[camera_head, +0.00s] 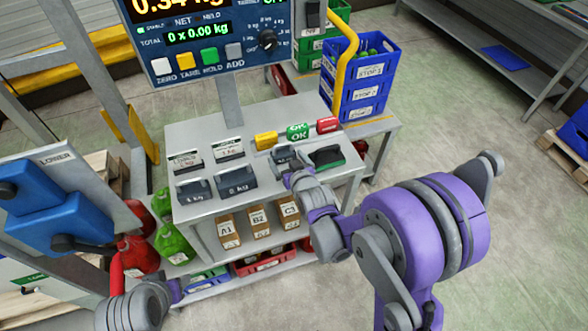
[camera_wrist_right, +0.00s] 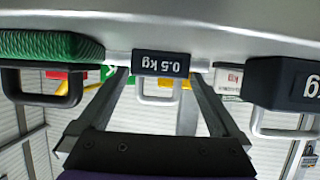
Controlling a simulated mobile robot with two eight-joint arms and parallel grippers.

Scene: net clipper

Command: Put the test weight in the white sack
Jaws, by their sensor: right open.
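A dark test weight marked 0.5 kg (camera_wrist_right: 160,63), with a pale handle, sits between the two fingers of my right gripper (camera_wrist_right: 160,88) in the right wrist view, which shows the scene upside down. The fingers are apart on either side of it. In the head view my right gripper (camera_head: 290,177) is at the grey stand's top, and it partly hides this weight (camera_head: 282,154). Part of my left arm shows at the lower left; its fingers cannot be made out. I cannot make out a white sack.
Brown packs (camera_head: 258,221) sit below. Blue crates (camera_head: 362,85) are behind.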

